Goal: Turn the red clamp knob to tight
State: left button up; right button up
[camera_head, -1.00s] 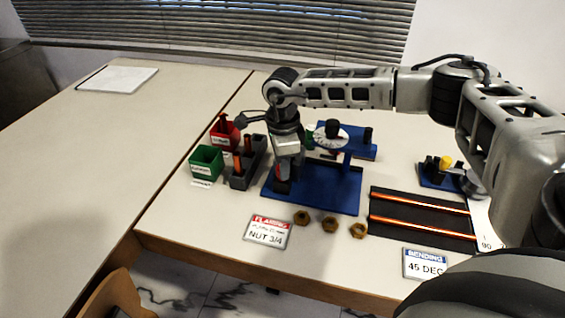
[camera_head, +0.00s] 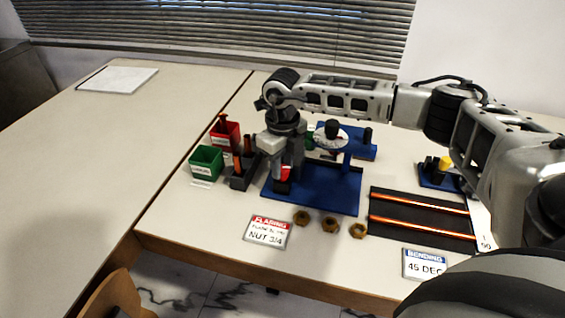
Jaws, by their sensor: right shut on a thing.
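The red clamp knob (camera_head: 286,173) is at the left side of the blue gauge rig (camera_head: 325,195), partly hidden by my right gripper. My right gripper (camera_head: 283,183) points straight down from above and is shut on the knob, with its dark fingers around it. The knob's far side and any tight mark are hidden. A white round dial (camera_head: 325,140) with a black knob (camera_head: 332,129) sits on top of the rig's blue stand. My left gripper is not in view.
A red bin (camera_head: 224,136), a green bin (camera_head: 206,162) and a dark holder (camera_head: 243,172) stand left of the rig. Brass nuts (camera_head: 330,225) and a flaring sign (camera_head: 268,231) lie in front. A black tray (camera_head: 422,218) with copper tubes lies right. The left table is mostly clear.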

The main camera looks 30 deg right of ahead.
aim_at(283, 168)
jog(key=shift+r+m, duration=0.1)
jog(key=shift+m, duration=1.7)
jog(key=o, duration=0.7)
notch_tip(283, 168, up, 16)
jog(key=shift+b, duration=0.5)
